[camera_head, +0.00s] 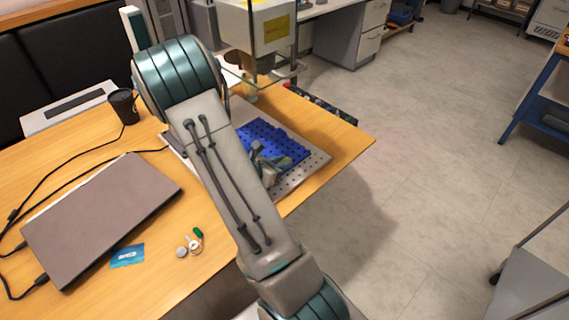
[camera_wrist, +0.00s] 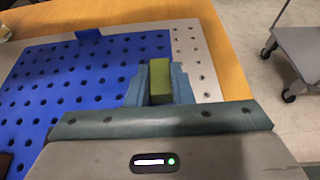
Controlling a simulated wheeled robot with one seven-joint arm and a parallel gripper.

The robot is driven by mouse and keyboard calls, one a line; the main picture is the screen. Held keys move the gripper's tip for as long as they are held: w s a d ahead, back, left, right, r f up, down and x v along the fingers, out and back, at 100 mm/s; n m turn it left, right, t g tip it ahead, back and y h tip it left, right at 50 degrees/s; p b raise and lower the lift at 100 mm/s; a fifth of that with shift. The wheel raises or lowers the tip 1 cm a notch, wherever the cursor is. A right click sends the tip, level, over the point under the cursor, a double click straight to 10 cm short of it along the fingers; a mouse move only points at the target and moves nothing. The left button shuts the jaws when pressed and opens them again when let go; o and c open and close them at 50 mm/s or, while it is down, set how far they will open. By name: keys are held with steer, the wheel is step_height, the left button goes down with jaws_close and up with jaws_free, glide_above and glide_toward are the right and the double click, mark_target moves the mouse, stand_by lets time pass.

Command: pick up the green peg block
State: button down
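The green peg block (camera_wrist: 160,82) stands between my gripper's two fingers in the wrist view. My gripper (camera_wrist: 160,88) has a finger against each side of it, with no gap that I can see, so it looks shut on the block. The blue perforated board (camera_wrist: 70,75) lies below and to the left, on a grey perforated plate (camera_wrist: 205,60). I cannot tell whether the block rests on the board or is lifted. In the head view my gripper (camera_head: 262,158) is over the blue board (camera_head: 262,135), and the block is not clearly visible.
The laser marker head (camera_head: 265,25) stands just behind the board. A laptop (camera_head: 100,220), a black cup (camera_head: 123,106), a blue card (camera_head: 127,256) and small items (camera_head: 192,244) are on the wooden table (camera_head: 170,290). Floor lies beyond the table's right edge.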

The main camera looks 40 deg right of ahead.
steer(key=shift+r, duration=0.15)
steer(key=shift+r, duration=0.55)
steer(key=r, duration=0.2)
steer(key=s+r, duration=0.1)
steer(key=shift+d+r, duration=0.25)
steer(key=shift+d, duration=0.05)
steer(key=s+d+r+b, duration=0.1)
steer(key=s+d+r, duration=0.4)
steer(key=s, duration=0.4)
steer(key=shift+r, duration=0.55)
steer(key=shift+s, duration=0.1)
